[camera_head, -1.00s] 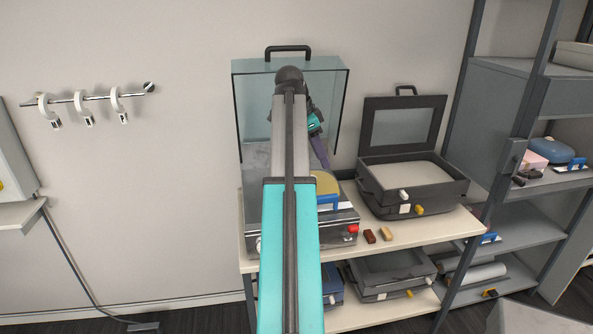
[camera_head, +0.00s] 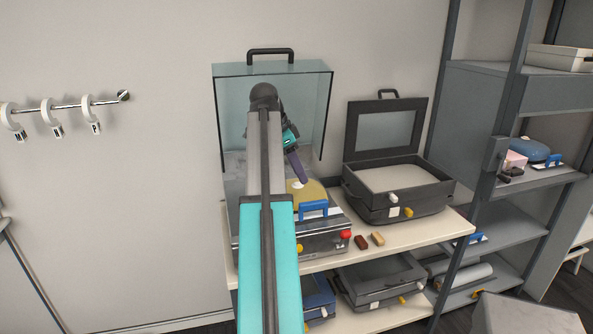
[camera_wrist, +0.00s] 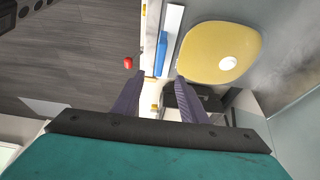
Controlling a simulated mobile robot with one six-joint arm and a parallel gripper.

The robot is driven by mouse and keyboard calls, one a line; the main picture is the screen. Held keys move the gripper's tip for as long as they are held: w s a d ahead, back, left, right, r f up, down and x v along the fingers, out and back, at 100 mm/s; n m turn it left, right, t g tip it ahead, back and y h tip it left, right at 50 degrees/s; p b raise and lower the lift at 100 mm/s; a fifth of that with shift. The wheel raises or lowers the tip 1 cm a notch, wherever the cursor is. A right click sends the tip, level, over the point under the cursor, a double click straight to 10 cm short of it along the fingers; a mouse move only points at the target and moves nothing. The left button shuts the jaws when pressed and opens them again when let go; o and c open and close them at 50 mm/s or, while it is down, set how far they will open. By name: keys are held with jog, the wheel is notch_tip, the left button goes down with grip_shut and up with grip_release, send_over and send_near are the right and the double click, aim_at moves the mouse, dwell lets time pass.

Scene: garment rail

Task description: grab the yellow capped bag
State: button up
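The yellow bag (camera_head: 313,188), flat and rounded, lies in a grey open machine (camera_head: 326,242) on the bench, partly behind my arm in the head view. Its round white cap shows near my fingertips there. In the wrist view, the yellow bag (camera_wrist: 205,50) is at the upper right, with the white cap (camera_wrist: 228,63) on its right part. My gripper (camera_head: 303,182) hangs just above the bag in the head view. In the wrist view, my gripper (camera_wrist: 159,77) has its two purple fingers apart, with nothing held between them; the bag is right of them.
The clear lid (camera_head: 316,100) stands raised behind my arm. A blue handle (camera_head: 314,210) and a red knob (camera_head: 346,235) are at the machine's front. An open black case (camera_head: 400,178) stands to the right. Two small blocks (camera_head: 361,242) lie on the bench. A hook rail (camera_head: 70,105) is at left.

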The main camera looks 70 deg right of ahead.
aim_at(313, 202)
jog(key=shift+p+x, duration=1.6)
jog(key=shift+x, duration=5.2)
jog(key=shift+s, duration=0.15)
grip_shut()
